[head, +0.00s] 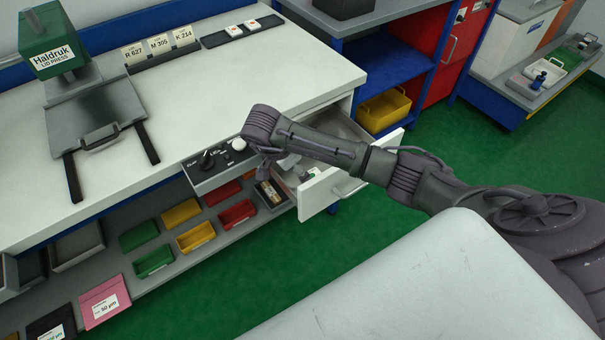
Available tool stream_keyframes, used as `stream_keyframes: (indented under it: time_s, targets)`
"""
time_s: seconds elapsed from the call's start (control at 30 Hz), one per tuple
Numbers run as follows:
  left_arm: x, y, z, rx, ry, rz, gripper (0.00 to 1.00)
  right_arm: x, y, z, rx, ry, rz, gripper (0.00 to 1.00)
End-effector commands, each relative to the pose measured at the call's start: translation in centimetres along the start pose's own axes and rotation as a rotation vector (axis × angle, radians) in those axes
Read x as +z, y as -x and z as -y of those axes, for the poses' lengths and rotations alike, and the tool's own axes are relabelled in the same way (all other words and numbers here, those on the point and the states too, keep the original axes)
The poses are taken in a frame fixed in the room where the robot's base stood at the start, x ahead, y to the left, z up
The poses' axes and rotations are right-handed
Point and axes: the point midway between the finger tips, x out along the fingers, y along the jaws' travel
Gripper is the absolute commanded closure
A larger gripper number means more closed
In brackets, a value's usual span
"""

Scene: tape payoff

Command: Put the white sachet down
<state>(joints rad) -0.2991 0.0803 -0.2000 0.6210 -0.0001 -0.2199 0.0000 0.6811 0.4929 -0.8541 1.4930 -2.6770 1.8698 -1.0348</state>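My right arm reaches in from the right, over an open white drawer (338,190) below the worktop. Its wrist bends down at the drawer's left side. My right gripper (268,166) is mostly hidden below the wrist, and its fingers cannot be made out. Small pale items (310,171) show inside the drawer beside the arm. I cannot tell whether one of them is the white sachet, or whether the gripper holds it. My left gripper is not in view.
A green-headed press (52,38) stands on the white worktop (215,95), with labelled cards (158,44) behind. A control panel (215,165) sits at the front edge. Red, yellow and green bins (196,236) line the shelf below. A blue shelf unit holds a yellow bin (384,110).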

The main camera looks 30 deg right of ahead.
Motion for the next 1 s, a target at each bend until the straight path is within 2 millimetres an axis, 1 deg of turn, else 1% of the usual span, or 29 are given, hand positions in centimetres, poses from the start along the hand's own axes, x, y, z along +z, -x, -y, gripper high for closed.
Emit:
stream_keyframes:
  time_s: [0.03,0.1,0.2,0.33,0.5,0.93,1.0]
  targets:
    - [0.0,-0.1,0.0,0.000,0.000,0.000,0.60,-0.1,1.2,0.2,-0.007,-0.001,-0.001,0.30]
    - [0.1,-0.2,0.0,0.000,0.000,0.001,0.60,-0.1,2.6,0.2,-0.006,-0.001,-0.002,0.30]
    - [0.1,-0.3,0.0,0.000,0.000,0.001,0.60,-0.1,4.4,0.1,-0.004,0.000,-0.002,0.30]
    - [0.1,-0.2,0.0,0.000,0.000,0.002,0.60,-0.1,5.9,0.1,-0.002,0.000,-0.001,0.30]
    - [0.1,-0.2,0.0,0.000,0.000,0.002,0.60,0.0,6.6,0.0,0.000,-0.001,-0.001,0.30]
    - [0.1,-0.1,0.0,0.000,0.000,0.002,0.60,0.0,6.5,0.0,0.001,-0.001,-0.001,0.30]
    - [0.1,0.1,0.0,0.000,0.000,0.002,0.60,-0.1,6.8,0.0,0.000,-0.001,-0.001,0.30]
